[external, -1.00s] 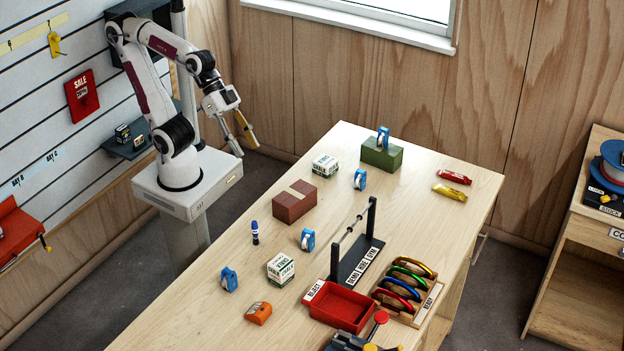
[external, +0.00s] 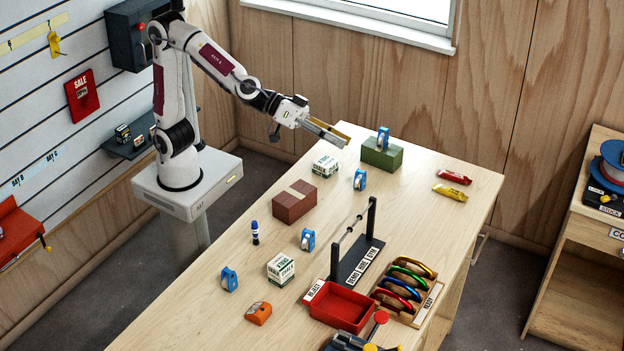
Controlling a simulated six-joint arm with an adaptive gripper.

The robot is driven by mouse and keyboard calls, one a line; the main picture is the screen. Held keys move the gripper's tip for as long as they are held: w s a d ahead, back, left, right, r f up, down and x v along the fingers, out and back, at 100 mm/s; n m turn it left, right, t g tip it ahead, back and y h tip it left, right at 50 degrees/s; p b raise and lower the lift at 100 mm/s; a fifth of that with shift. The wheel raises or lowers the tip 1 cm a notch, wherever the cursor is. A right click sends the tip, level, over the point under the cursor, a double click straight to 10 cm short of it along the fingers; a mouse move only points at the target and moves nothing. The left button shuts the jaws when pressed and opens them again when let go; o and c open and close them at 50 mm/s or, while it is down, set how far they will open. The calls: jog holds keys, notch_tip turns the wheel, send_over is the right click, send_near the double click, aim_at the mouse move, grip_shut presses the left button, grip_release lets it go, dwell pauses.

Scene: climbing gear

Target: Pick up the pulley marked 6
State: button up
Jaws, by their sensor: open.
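Several blue pulleys are in view, and their numbers are too small to read, so I cannot tell which is marked 6. One pulley (external: 383,138) stands on top of a green box (external: 382,155) at the back of the table. Another pulley (external: 360,180) stands on the table in front of that box. A third pulley (external: 308,240) stands near the middle, and one more pulley (external: 229,279) is at the front left. My gripper (external: 343,139) is open and empty, above the table's back edge, just left of the pulley on the green box and apart from it.
A white chalk box (external: 325,165) and a brown box (external: 295,203) stand below and left of my gripper. A black rack (external: 356,245), a red tray (external: 342,308) and coloured carabiners (external: 405,283) fill the front right. The table's right back is mostly clear, with two tubes (external: 452,184).

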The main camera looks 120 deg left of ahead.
jog(key=w+a+f+n+g+y, duration=0.1)
jog(key=w+a+f+n+y, duration=0.35)
jog(key=w+a, duration=0.2)
jog(key=n+g+y, duration=0.7)
jog(key=g, duration=0.6)
send_near(358, 178)
jog(key=a, duration=0.2)
jog(key=w+a+f, duration=0.1)
jog(key=shift+a, duration=0.15)
jog(key=shift+s+f+g, duration=0.3)
jog(key=shift+s+f, duration=0.05)
jog(key=shift+y, duration=0.25)
jog(key=shift+x, duration=1.3)
